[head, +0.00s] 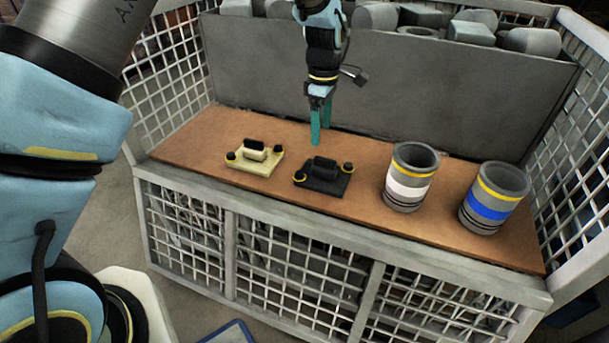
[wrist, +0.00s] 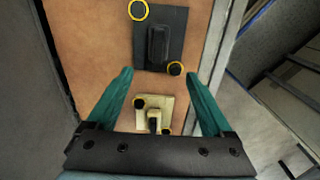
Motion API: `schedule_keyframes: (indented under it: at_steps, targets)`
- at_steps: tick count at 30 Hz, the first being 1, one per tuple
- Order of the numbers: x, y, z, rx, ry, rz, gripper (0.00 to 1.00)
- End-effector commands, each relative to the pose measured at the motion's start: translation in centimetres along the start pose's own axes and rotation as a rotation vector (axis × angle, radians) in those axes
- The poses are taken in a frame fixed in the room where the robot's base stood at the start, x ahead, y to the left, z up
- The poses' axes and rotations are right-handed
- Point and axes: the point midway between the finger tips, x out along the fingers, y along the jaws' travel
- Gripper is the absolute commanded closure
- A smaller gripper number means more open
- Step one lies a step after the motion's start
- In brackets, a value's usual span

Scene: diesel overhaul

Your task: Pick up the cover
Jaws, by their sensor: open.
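Two covers lie flat on the brown bench top. The cream cover (head: 255,158) is on the left, with a black block handle and two dark knobs with yellow rings. The black cover (head: 323,176) lies just right of it, with a black handle and similar knobs. In the wrist view the black cover (wrist: 160,38) is at the top and the cream cover (wrist: 153,114) sits between the fingers lower down. My gripper (head: 320,135) is open and empty, with teal fingers pointing down above the bench, behind the covers in the head view. It touches neither cover.
Two grey cylinders stand on the right of the bench: one with a white band (head: 409,177), one with a blue band (head: 493,198). A tall grey bin wall (head: 390,90) closes the back. Mesh panels flank both sides. The bench front is open.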

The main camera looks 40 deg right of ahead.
Motion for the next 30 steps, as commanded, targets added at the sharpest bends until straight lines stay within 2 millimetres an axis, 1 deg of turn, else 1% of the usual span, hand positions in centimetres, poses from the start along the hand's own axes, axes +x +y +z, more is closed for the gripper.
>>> schedule_keyframes:
  at_steps: [1, 3, 7, 13, 20, 24, 27, 30]
  targets:
    - [0.6, 0.2, 0.8, -0.005, 0.001, 0.000, 0.15]
    - [1.0, 0.3, 1.1, -0.014, 0.001, -0.002, 0.15]
    - [2.2, 0.3, 1.0, -0.016, 0.001, -0.003, 0.15]
    - [5.3, 0.3, 1.1, -0.013, 0.001, -0.003, 0.15]
    - [7.5, 0.2, 1.4, -0.014, 0.000, -0.003, 0.15]
    - [9.7, 0.1, 1.9, -0.015, 0.000, -0.004, 0.15]
    - [10.8, 0.2, 1.8, -0.015, 0.001, -0.002, 0.15]
    - [11.2, 0.2, 1.8, -0.014, 0.001, -0.001, 0.15]
